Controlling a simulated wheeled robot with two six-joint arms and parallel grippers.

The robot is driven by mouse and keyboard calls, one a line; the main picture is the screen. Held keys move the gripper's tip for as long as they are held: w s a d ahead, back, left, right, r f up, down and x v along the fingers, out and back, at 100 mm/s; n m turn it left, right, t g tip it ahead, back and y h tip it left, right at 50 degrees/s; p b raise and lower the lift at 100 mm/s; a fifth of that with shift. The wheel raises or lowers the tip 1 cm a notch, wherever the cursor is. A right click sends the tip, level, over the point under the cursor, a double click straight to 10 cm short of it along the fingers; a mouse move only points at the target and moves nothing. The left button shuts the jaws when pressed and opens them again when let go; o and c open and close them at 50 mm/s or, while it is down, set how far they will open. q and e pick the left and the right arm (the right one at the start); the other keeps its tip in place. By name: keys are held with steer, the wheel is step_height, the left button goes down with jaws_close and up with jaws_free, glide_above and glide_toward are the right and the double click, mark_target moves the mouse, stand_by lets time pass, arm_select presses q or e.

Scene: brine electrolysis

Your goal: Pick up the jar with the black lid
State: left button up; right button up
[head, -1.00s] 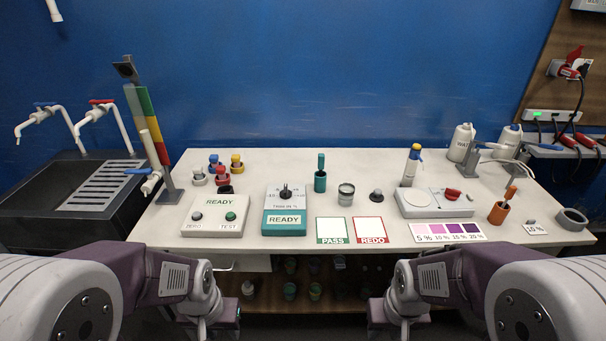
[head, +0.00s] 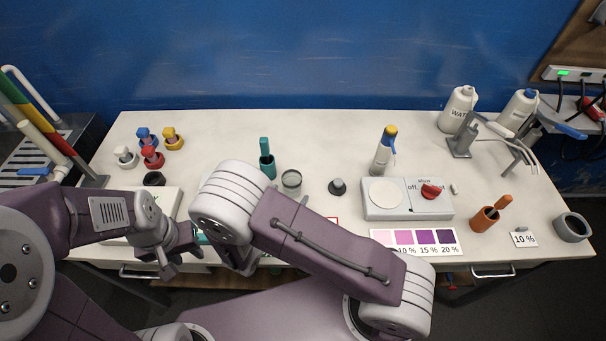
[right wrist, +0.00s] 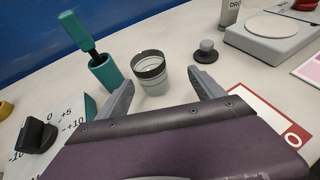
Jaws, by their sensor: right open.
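The jar (head: 291,183) is a small greyish, clear-walled vessel with a dark band at its top. It stands upright on the white table, just beyond my right arm in the head view. In the right wrist view the jar (right wrist: 152,84) is ahead, between the lines of the two fingers of my right gripper (right wrist: 160,80). That gripper is open and empty, and I see no contact with the jar. In the head view my right arm mostly hides the gripper. My left gripper (head: 172,262) hangs at the table's front edge; its jaw opening is unclear.
A teal holder with a handle (head: 266,160) stands left of the jar, and a dark grey knob (head: 338,187) stands to its right. A stirrer plate (head: 408,208) is further right. Several capped bottles (head: 151,157) stand at the left. A red-framed card (right wrist: 262,120) lies nearby.

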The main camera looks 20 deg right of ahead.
mark_target(295, 188)
steer(key=x, duration=0.3)
steer(key=shift+w+d+f+p, duration=0.15)
steer(key=shift+w+d+p, duration=0.05)
steer(key=shift+d+p, duration=0.1)
steer(key=shift+w+f, duration=0.1)
steer(key=shift+w, duration=0.05)
steer(key=shift+w+d, duration=0.25)
steer(key=p+x, duration=0.1)
steer(key=x, duration=0.4)
steer(key=shift+s, duration=0.1)
